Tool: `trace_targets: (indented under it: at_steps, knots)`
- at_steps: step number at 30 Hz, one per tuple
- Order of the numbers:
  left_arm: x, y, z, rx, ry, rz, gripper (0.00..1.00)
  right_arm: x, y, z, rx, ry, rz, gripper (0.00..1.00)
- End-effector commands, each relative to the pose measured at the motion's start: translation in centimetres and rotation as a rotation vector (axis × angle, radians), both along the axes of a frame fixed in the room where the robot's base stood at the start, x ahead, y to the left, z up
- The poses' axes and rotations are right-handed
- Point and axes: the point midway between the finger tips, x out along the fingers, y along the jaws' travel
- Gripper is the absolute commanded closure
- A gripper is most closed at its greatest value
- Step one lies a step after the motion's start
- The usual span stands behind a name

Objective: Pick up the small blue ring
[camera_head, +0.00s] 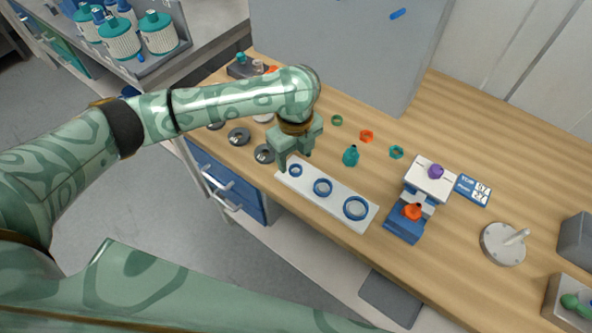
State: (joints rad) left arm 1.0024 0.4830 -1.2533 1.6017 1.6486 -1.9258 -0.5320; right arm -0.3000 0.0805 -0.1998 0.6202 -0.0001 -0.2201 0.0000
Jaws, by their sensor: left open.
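Three blue rings sit in a row on a white tray (308,189) near the front edge of the wooden bench. The small blue ring (295,170) is at the tray's left end. The medium ring (322,187) is in the middle and the large ring (356,208) is at the right end. My left gripper (295,162) is open and points down over the left end of the tray, close to the small ring. Whether its fingers touch the ring cannot be told. My right gripper is not in view.
A blue and white device (407,222) stands right of the tray. Behind the tray are a teal flask (350,156) and green, orange and teal nuts. Grey discs (264,153) lie to the left. A round grey base with a peg (503,244) stands at right.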

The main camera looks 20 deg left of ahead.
Motion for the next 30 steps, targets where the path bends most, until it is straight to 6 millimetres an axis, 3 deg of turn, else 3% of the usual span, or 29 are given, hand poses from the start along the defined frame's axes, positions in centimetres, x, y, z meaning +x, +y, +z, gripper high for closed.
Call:
trace_targets:
  at_steps: [7,14,15,20,30]
  knots:
    - [0.3,-0.3,-4.4,-0.001,0.004,0.0,0.45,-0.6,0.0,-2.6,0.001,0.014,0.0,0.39]
    - [0.4,-0.3,-4.6,0.0,-0.001,0.0,0.45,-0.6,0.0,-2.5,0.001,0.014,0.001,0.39]
    - [0.4,-0.3,-4.6,0.0,-0.001,0.0,0.47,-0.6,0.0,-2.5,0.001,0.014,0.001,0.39]
    - [0.4,-0.2,-4.6,0.0,-0.001,0.0,0.92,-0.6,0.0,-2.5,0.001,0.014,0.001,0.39]
    - [0.4,-0.2,-4.5,0.001,-0.001,0.0,0.92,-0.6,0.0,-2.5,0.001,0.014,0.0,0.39]
